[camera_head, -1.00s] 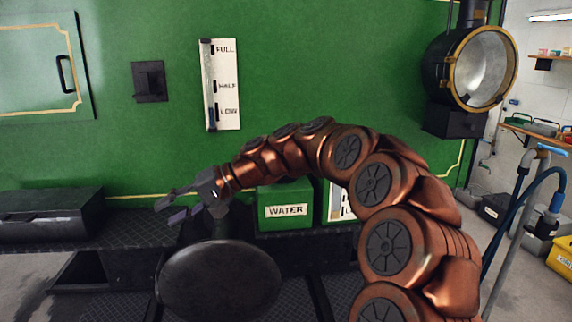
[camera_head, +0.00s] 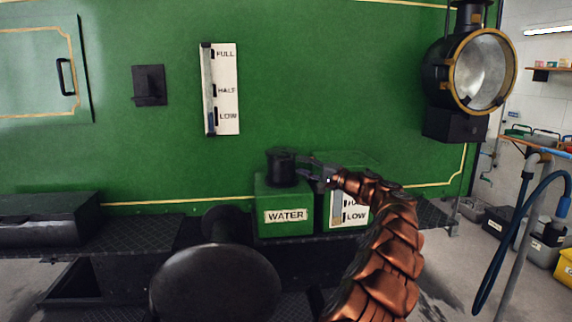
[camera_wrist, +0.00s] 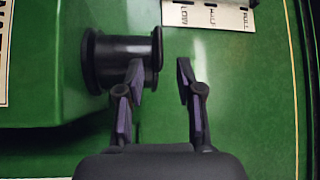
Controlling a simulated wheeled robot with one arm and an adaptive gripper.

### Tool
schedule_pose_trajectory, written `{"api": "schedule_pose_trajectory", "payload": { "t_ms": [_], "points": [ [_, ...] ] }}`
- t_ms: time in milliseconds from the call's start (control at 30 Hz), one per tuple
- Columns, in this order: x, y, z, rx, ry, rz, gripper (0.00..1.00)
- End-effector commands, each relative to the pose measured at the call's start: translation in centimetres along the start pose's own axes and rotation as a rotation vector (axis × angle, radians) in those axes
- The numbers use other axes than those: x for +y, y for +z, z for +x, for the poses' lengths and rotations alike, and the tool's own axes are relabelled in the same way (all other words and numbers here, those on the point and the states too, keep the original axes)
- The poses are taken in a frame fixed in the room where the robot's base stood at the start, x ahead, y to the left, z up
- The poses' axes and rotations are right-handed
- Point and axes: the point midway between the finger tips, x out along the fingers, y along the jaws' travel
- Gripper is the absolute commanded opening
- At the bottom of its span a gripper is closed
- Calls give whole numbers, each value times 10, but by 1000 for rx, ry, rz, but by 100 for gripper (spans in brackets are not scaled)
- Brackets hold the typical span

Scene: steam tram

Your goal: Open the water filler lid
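The black water filler (camera_head: 281,170) stands on top of the green box labelled WATER, with its wide flat lid (camera_head: 281,153) closed. In the wrist view the filler lies sideways, with its lid (camera_wrist: 157,48) as the rim at its right end. My gripper (camera_head: 302,166) is just right of the filler, pointing left at it. In the wrist view my gripper (camera_wrist: 160,68) is open and empty. Its left finger overlaps the filler's neck near the lid; its right finger is clear beyond the lid. I cannot tell whether the left finger touches.
A second green box (camera_head: 345,175) with a gauge adjoins on the right, below my forearm. A white level gauge (camera_head: 221,88) is on the green wall above. A round black disc (camera_head: 215,282) stands in front. A lamp (camera_head: 478,75) is at the upper right.

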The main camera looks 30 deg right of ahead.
Motion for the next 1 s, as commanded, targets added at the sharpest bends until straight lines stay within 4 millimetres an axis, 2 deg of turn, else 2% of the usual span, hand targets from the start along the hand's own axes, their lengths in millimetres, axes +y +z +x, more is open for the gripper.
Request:
{"api": "schedule_pose_trajectory", "payload": {
  "t_ms": [167,600,800,1000],
  "points": [
    [2,-3,8,6,1,-1,36],
    [2,-4,61,8,3,-1,36],
    [1,-3,72,7,0,0,36],
    [2,-3,76,5,0,0,36]
  ]
}}
